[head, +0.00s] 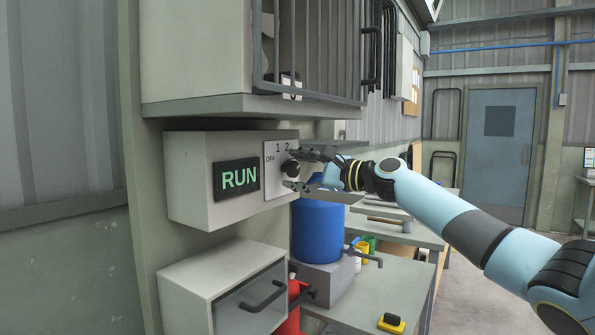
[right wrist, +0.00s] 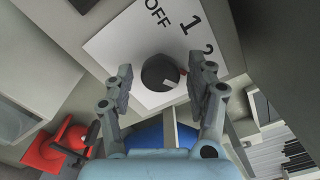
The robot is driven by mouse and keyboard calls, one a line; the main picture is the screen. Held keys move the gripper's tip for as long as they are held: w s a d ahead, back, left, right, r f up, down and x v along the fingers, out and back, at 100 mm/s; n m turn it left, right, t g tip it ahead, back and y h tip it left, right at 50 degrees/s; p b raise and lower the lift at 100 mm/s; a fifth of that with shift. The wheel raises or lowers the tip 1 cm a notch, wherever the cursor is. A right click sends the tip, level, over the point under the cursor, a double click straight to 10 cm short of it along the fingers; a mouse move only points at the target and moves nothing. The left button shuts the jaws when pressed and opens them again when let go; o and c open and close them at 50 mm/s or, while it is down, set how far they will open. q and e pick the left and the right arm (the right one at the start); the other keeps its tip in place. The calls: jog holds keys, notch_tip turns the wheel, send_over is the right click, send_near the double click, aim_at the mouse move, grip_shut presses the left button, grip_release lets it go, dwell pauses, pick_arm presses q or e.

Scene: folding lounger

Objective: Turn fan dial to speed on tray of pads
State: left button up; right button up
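The fan dial (head: 291,168) is a dark round knob on a white plate (head: 273,190) marked OFF, 1 and 2, on the side of a grey control box. In the right wrist view the dial (right wrist: 160,73) has a small pale mark near its lower right edge. My right gripper (head: 297,170) is open at the dial. In the right wrist view its fingers (right wrist: 163,78) stand on either side of the dial with a gap to each side. Where the dial points is hard to tell. No tray of pads is clearly visible. My left gripper is not in view.
A lit RUN sign (head: 236,178) is on the box front. A barred cabinet (head: 320,50) overhangs it. A yellow-and-black item (head: 391,323) lies on the bench.

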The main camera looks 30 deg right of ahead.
jog(key=v, duration=1.2)
dwell(0.6)
